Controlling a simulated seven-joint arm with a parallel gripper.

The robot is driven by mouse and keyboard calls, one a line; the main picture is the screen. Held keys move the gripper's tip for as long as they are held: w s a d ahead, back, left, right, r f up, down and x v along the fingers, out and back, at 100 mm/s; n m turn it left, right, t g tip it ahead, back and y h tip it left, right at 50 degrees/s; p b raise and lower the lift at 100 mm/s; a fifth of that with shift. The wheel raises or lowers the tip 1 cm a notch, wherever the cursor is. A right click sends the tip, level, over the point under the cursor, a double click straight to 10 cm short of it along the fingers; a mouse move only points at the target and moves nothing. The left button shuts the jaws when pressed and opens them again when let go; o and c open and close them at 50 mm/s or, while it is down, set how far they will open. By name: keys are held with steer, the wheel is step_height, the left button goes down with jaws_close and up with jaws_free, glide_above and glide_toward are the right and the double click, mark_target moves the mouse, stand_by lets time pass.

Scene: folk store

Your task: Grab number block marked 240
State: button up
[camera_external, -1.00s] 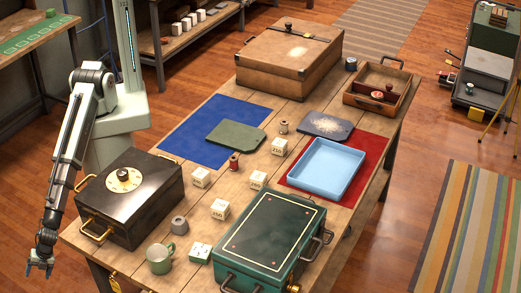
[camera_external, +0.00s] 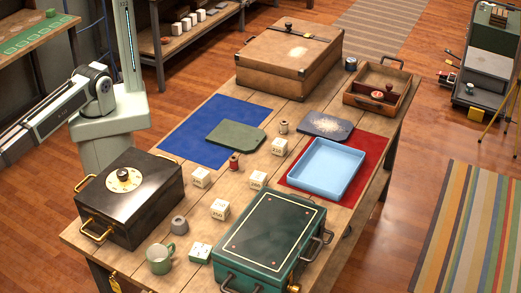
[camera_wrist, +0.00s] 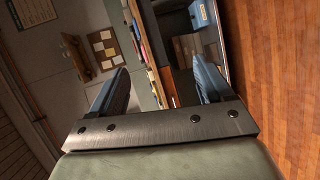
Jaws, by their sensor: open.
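Several cream number blocks stand on the wooden table in the external view. One is near the black safe (camera_external: 200,177), one is at the table's middle (camera_external: 258,180), one is farther back (camera_external: 279,146), and one is nearer the front (camera_external: 220,209). Their printed numbers are too small to read surely, so I cannot tell which is 240. My gripper (camera_wrist: 162,88) shows in the wrist view with its two fingers apart and nothing between them. It is outside the external view, off the left edge, away from the blocks.
The black safe (camera_external: 135,205), green metal case (camera_external: 268,240), green mug (camera_external: 160,259), grey weight (camera_external: 179,225) and red spool (camera_external: 234,161) surround the blocks. A blue tray (camera_external: 325,168) lies on a red mat. A brown suitcase (camera_external: 290,65) stands at the back.

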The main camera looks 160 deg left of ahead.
steer(key=w+a+r+m+t+y, duration=0.15)
steer(key=w+a+r, duration=0.25)
steer(key=w+a, duration=0.65)
steer(key=w+a+r+m+t+y, duration=0.15)
steer(key=w+a+r, duration=0.5)
steer(key=a, duration=0.65)
steer(key=w+a+y, duration=0.3)
steer(key=a, duration=1)
steer(key=w+a+y, duration=0.2)
steer(key=w+a, duration=0.1)
steer(key=a, duration=0.9)
steer(key=w+a+y, duration=0.3)
steer(key=w+a, duration=0.1)
steer(key=a, duration=0.9)
steer(key=s+a+n+y, duration=0.2)
steer(key=s+a, duration=0.1)
steer(key=a, duration=1.1)
steer(key=n+g, duration=0.5)
steer(key=g, duration=0.4)
glide_above(200, 173)
steer(key=shift+y, duration=0.4)
steer(key=f, duration=0.7)
steer(key=shift+a+f, duration=0.4)
steer(key=shift+s+d+f, duration=0.1)
steer(key=shift+d+f, duration=0.05)
steer(key=shift+f, duration=1.2)
steer(key=shift+d+f, duration=0.15)
steer(key=shift+f, duration=1.15)
